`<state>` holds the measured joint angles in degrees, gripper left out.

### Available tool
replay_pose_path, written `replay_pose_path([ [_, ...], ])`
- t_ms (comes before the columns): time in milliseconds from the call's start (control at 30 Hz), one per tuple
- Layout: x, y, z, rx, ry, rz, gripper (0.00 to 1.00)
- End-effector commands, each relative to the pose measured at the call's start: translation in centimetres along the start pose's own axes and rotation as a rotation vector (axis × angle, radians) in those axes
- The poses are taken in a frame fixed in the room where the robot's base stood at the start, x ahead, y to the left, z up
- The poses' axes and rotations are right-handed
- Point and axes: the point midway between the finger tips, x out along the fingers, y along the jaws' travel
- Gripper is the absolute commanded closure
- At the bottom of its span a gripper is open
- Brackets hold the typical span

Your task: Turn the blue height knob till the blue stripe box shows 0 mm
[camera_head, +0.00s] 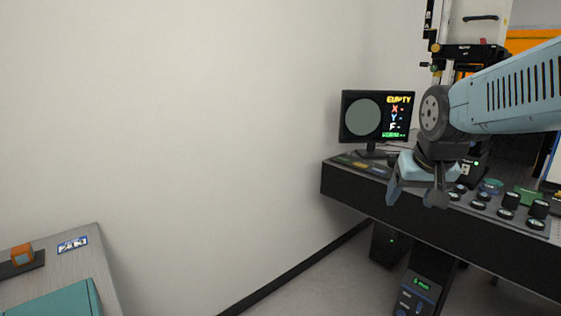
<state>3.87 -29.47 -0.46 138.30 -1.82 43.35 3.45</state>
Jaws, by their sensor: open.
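My gripper (415,200) is open and empty, pointing down in front of the dark bench. The monitor (377,117) behind it shows a grey-green disc, the word EMPTY, and red X, blue Y and white F rows with dashes. No blue stripe box with a height in mm can be made out. Several black knobs (508,201) stand on a panel to the right of my gripper. A teal disc-shaped part (490,186) lies behind them. I cannot tell which part is the blue height knob; my arm hides some of the instrument.
The dark bench (350,195) runs to the right. A tall instrument column (430,25) stands behind my arm. A black unit (421,283) with a green display stands below the bench. A grey side table (85,260) holds an orange block (21,254) and a teal slab (60,301).

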Motion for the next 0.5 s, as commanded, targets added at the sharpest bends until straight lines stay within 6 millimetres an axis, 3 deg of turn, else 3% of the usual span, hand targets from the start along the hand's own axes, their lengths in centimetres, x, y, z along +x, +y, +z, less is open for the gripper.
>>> replay_pose_path([
  [100,-2.0,-0.8,2.7,-0.037,0.007,-0.02,0.28],
  [300,-4.0,-1.6,6.2,-0.085,0.008,-0.044,0.28],
  [500,-4.7,-1.8,7.7,-0.104,0.006,-0.053,0.28],
])
